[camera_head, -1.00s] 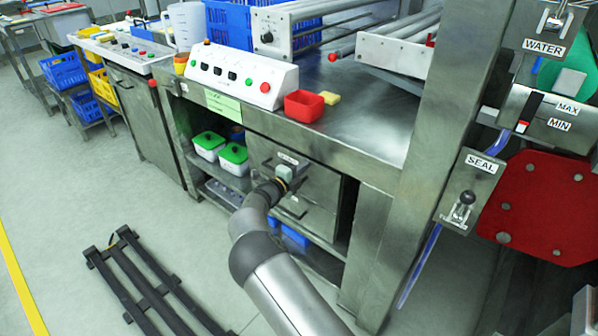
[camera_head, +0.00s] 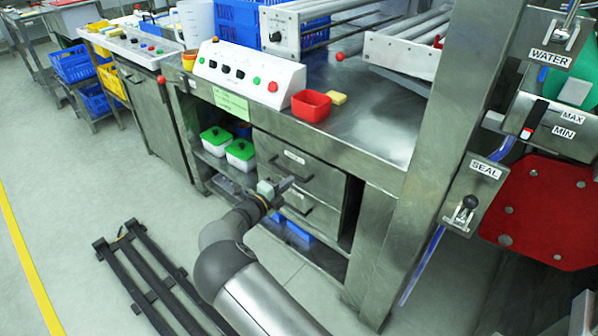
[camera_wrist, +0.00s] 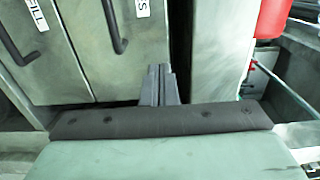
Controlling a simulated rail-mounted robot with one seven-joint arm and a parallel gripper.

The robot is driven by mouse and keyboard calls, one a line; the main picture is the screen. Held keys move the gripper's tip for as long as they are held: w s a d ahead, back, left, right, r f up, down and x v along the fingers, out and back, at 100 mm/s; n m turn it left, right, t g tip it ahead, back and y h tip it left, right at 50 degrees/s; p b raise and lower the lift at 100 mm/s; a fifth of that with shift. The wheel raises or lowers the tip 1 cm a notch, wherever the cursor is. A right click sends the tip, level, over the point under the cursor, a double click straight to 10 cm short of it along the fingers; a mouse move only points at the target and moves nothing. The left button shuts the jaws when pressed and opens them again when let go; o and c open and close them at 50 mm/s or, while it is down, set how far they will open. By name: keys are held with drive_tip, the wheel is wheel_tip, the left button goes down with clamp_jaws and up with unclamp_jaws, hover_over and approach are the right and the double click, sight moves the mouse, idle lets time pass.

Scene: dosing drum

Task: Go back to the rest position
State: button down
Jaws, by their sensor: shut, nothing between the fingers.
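My gripper (camera_head: 284,184) hangs in front of the drawer unit under the steel bench, at the end of my bent arm. Its fingers (camera_wrist: 158,85) are together and empty in the wrist view. The upper drawer (camera_head: 310,170) looks shut, with its dark handle clear of the gripper. The lower drawer (camera_head: 318,217) sits beneath it, partly hidden behind my gripper. In the wrist view the drawer fronts appear turned, with two dark handles (camera_wrist: 115,28) and white labels. I see a gap between the fingers and the handles.
White tubs with green lids (camera_head: 240,150) stand on the open shelf left of the drawers. The bench (camera_head: 380,130) carries a control box (camera_head: 245,75) and a red bin (camera_head: 311,105). A steel post (camera_head: 440,150) rises at right. A black rack (camera_head: 150,280) lies on the floor.

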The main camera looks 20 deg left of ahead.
drive_tip(key=shift+v, duration=1.75)
drive_tip(key=w+d+r+m+g+h+p, duration=0.1)
drive_tip(key=d+r+m+g+h, duration=0.15)
drive_tip(key=d+m, duration=0.35)
drive_tip(key=d+r+m+g+h+p, duration=0.15)
drive_tip(key=d+r+m+g, duration=0.25)
drive_tip(key=d, duration=0.5)
drive_tip(key=s+d+r+m+g+y+p, duration=0.1)
drive_tip(key=s+d+r+m+g+p, duration=0.2)
drive_tip(key=d+m, duration=0.4)
drive_tip(key=s+d+r+m+g+y, duration=0.2)
drive_tip(key=s+d+r+m+g, duration=0.3)
drive_tip(key=d, duration=0.3)
drive_tip(key=s+d+r+m+y+p, duration=0.2)
drive_tip(key=s+d+r+m+y, duration=0.1)
drive_tip(key=s+m, duration=0.6)
drive_tip(key=s+d+r+m+g+y+p, duration=0.1)
drive_tip(key=s+d+r+m+y+p, duration=0.1)
drive_tip(key=s+r+m, duration=0.3)
drive_tip(key=s+d+r+m+y+p, duration=0.3)
drive_tip(key=s+d+r+m, duration=0.1)
drive_tip(key=s+m, duration=0.8)
drive_tip(key=shift+s+r+m+y, duration=0.3)
drive_tip(key=shift+s+y, duration=0.1)
drive_tip(key=shift+s, duration=0.7)
drive_tip(key=shift+g, duration=0.25)
